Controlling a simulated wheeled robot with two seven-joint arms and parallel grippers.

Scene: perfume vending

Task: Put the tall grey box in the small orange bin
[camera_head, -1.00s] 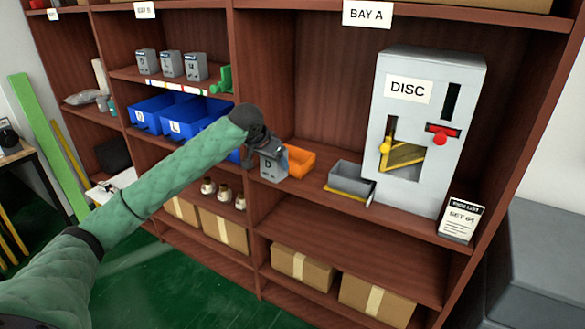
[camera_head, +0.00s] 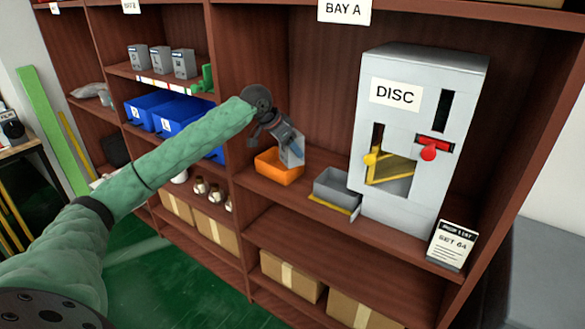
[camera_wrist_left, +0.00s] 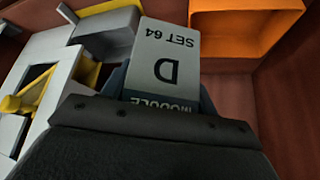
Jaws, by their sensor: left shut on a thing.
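My left gripper (camera_head: 282,134) is shut on the tall grey box (camera_head: 292,152) and holds it above and slightly behind the small orange bin (camera_head: 278,172) on the Bay A shelf. In the left wrist view the box (camera_wrist_left: 165,62) shows the letters "D" and "SET 64", upside down, with a dark "MODULE" band near the jaws. The orange bin (camera_wrist_left: 247,52) lies to its right in that view, apart from it. The bin's inside is partly hidden in the head view. My right gripper is not in view.
A grey tray (camera_head: 335,186) with a yellow front edge stands right of the bin, beside the large DISC machine (camera_head: 420,150). A divider (camera_head: 228,60) separates Bay A from shelves with blue bins (camera_head: 170,115) and grey boxes (camera_head: 160,62).

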